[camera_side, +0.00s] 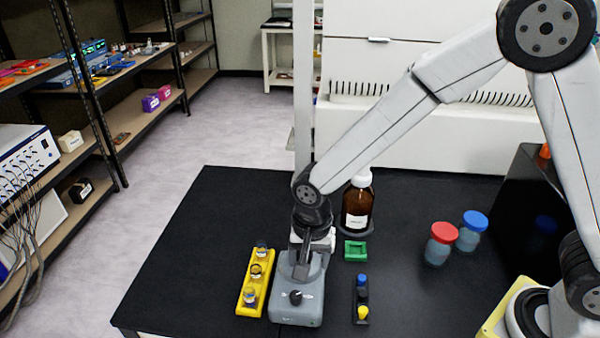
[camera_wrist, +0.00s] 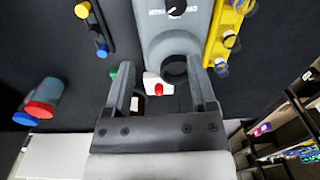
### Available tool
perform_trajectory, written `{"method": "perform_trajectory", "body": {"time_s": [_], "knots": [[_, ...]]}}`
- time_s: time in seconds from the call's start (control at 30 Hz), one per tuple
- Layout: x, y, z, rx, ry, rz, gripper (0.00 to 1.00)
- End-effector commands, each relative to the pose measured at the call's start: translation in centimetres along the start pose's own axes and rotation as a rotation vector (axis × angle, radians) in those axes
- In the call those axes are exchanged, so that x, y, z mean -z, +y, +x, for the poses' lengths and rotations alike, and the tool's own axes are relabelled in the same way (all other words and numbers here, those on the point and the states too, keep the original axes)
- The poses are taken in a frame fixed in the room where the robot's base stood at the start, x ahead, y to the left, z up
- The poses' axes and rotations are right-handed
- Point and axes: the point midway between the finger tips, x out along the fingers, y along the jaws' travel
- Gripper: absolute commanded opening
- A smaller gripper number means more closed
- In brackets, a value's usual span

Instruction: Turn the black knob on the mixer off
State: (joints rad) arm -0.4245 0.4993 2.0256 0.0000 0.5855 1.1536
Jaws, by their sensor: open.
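The mixer (camera_side: 288,311) is a grey block with a rounded front, standing on the black table. Its black knob (camera_side: 296,297) has a white mark and sits on the front top face. In the wrist view, the mixer (camera_wrist: 174,43) lies past my fingers and the knob (camera_wrist: 176,8) is at the top edge, partly cut off. A dark round part (camera_wrist: 174,67) of the mixer shows between the fingers. My gripper (camera_side: 304,259) points down over the rear of the mixer, behind the knob and apart from it. In the wrist view, my gripper (camera_wrist: 158,66) is open and empty.
A yellow rack (camera_side: 246,300) with vials stands close left of the mixer. A dark strip with blue and yellow caps (camera_side: 362,295) lies right. A green tray (camera_side: 356,250), a brown bottle (camera_side: 358,207) and red-lidded (camera_side: 440,243) and blue-lidded (camera_side: 471,231) jars stand behind and right.

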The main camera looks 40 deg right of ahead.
Motion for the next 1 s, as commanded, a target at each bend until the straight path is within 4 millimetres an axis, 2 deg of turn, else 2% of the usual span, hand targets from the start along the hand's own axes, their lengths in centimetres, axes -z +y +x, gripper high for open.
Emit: {"method": "perform_trajectory", "body": {"time_s": [0.1,0.27,0.67,1.0], "knots": [[-1.2,-1.5,0.9,-0.018,-0.008,0.064,0.73],[-1.9,-2.4,1.4,-0.028,-0.011,0.113,0.73],[-2.0,-2.4,2.0,-0.032,-0.012,0.121,0.73],[-2.0,-2.3,5.2,-0.033,-0.012,0.120,0.73]]}}
